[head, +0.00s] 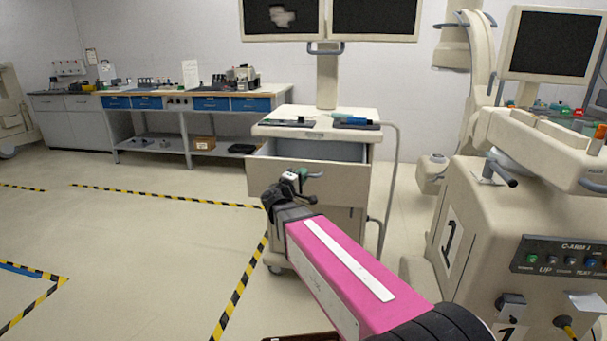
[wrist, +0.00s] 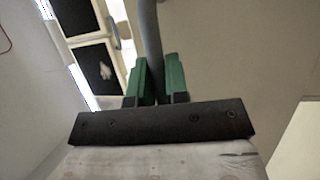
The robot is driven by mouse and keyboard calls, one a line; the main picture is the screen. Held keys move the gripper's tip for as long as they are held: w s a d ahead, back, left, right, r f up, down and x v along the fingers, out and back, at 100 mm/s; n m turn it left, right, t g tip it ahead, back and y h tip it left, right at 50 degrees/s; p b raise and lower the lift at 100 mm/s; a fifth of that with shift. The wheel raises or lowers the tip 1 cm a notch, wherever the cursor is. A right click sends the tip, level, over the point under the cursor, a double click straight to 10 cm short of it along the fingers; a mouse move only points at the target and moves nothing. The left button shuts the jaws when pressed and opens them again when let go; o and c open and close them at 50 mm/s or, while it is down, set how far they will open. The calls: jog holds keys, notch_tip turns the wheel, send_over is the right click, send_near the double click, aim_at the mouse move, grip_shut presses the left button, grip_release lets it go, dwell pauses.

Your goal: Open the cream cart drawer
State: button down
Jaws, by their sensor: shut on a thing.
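The cream cart (head: 360,112) stands in the middle of the head view. Its top drawer (head: 345,182) is pulled out part way, and the grey inside shows behind the front panel. My gripper (head: 302,175) is at the drawer front, shut on the drawer handle (head: 315,175), a grey bar. In the wrist view the green fingertips (wrist: 158,80) close around the grey handle bar (wrist: 150,40), with the cream drawer front (wrist: 225,50) beyond them. My pink arm hides part of the cart's lower front.
A console with a monitor and a control panel (head: 560,258) stands close on the right. A workbench (head: 180,95) with blue drawers is at the back left. A hose hangs at the cart's right side. The floor on the left, marked with yellow-black tape (head: 240,290), is clear.

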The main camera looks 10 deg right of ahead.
jog(key=c, duration=1.1)
grip_release()
jog(key=v, duration=1)
jog(key=shift+s+a+f, duration=0.15)
jog(key=shift+s+a, duration=0.05)
jog(key=shift+s, duration=0.1)
jog(key=s+d+f+m+g+y, duration=0.4)
jog(key=d+f+g, duration=0.5)
jog(key=d+f, duration=0.45)
jog(key=s+f+m+g+y, duration=0.1)
jog(key=s+f+g+y, duration=0.1)
jog(key=s+f+y, duration=0.1)
jog(key=s+f+m+g+y, duration=0.2)
jog(key=s+f+y, duration=0.1)
jog(key=f, duration=0.2)
jog(key=s+f+m+g+y, duration=0.2)
jog(key=f+y, duration=0.1)
jog(key=f, duration=0.1)
jog(key=shift+s+d+f, duration=0.2)
jog(key=shift+s, duration=0.2)
